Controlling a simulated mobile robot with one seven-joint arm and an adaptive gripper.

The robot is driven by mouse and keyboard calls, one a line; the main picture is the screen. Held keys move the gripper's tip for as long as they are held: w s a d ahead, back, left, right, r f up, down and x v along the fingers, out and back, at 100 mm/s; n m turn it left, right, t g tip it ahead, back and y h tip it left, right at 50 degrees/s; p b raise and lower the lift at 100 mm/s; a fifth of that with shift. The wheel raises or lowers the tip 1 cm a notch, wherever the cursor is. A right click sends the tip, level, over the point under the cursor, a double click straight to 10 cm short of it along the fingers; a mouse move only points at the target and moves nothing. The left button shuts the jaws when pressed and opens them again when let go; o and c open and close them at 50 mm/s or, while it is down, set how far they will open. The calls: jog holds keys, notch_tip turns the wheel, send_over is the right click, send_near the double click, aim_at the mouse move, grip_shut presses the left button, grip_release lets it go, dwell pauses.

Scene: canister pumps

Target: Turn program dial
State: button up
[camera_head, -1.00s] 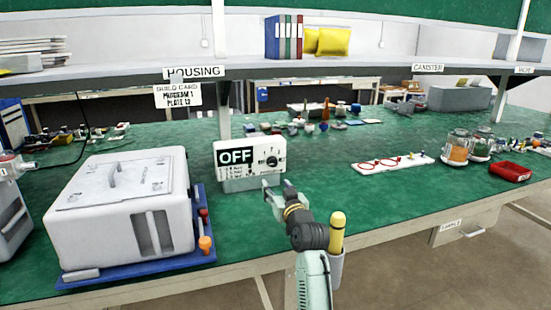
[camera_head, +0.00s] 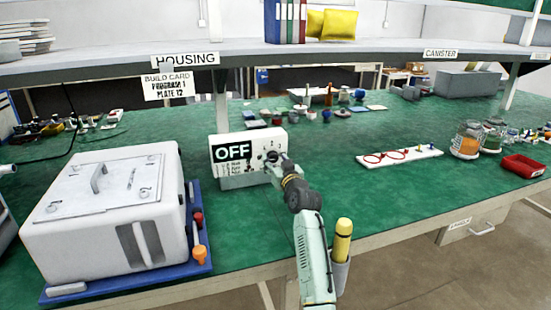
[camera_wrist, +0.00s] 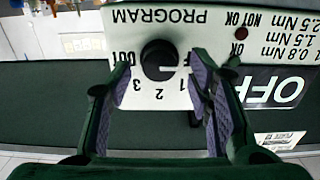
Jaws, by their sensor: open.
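The control box (camera_head: 222,140) stands upright on the green bench, with a black display reading OFF on its left side. In the wrist view its white face (camera_wrist: 130,18) appears upside down, with the word PROGRAM and the marks OUT, 1, 2 and 3. The black round program dial (camera_wrist: 159,60) sits among these marks, a white line on its edge. My gripper (camera_wrist: 158,78) is open, with one finger on each side of the dial. Gaps show beside the dial; contact cannot be told. In the head view my gripper (camera_head: 272,165) reaches the box's right half and hides the dial.
A hanging build card (camera_head: 168,86) reads PROGRAM 1, PLATE 12. A large white housing (camera_head: 105,210) on a blue base stands left of the box. A white board with red rings (camera_head: 400,156) lies to the right. Open green bench separates them.

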jog(key=shift+w+a, duration=0.1)
jog(key=shift+w, duration=0.25)
jog(key=shift+c, duration=0.3)
grip_shut()
